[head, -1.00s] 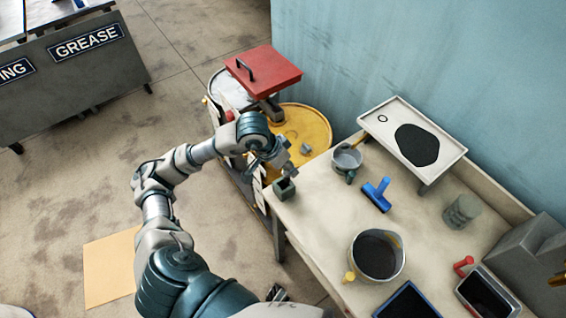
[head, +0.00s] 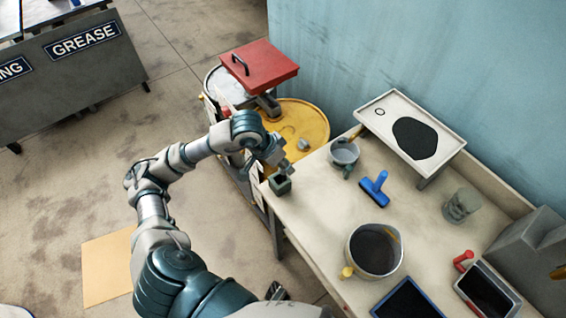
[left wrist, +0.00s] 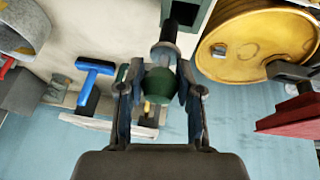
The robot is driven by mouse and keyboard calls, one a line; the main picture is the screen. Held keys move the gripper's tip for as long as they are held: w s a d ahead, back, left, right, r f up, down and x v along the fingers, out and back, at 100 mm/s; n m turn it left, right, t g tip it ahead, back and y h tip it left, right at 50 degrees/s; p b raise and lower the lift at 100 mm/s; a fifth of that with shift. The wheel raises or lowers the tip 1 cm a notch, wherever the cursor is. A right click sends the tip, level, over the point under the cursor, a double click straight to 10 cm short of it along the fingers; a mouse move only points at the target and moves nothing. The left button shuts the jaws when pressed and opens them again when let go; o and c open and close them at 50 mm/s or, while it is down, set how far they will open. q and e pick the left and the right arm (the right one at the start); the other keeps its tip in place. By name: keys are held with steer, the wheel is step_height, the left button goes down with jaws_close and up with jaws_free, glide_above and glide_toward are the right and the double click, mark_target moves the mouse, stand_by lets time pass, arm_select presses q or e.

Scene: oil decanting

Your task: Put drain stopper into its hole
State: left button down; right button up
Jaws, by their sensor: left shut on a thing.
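My left gripper (head: 286,166) is over the near left corner of the workbench, just above a small open dark green box (head: 279,185). In the left wrist view its fingers (left wrist: 158,88) are shut on a part with a dark green round knob (left wrist: 157,84) and a grey metal end, which looks like the drain stopper. The grey end points toward the green box, seen at the top (left wrist: 188,10); I cannot tell whether they touch. A pale tray (head: 445,137) with a black patch has a small dark ring (head: 380,112), perhaps a hole. My right gripper is not in view.
A yellow drum (head: 313,116) and a red lid (head: 265,62) are beyond the gripper.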

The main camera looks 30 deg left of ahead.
arm_select(q)
steer(key=shift+a+f, duration=0.1)
steer(key=shift+a, duration=0.45)
steer(key=shift+a+f+b, duration=0.15)
steer(key=shift+a, duration=0.45)
steer(key=shift+a+f+b, duration=0.15)
steer(key=shift+a, duration=0.4)
steer(key=shift+a+r+b, duration=0.1)
steer(key=shift+a+b, duration=0.05)
steer(key=shift+b, duration=0.15)
steer(key=shift+d+r, duration=0.2)
steer(key=shift+d, duration=1.5)
steer(key=shift+a+f, duration=0.1)
steer(key=shift+a, duration=0.25)
steer(key=shift+a+f+b, duration=0.15)
steer(key=shift+f+b, duration=0.05)
steer(key=shift+b, duration=0.2)
steer(key=shift+d+f+b, duration=0.4)
steer(key=shift+b, duration=0.05)
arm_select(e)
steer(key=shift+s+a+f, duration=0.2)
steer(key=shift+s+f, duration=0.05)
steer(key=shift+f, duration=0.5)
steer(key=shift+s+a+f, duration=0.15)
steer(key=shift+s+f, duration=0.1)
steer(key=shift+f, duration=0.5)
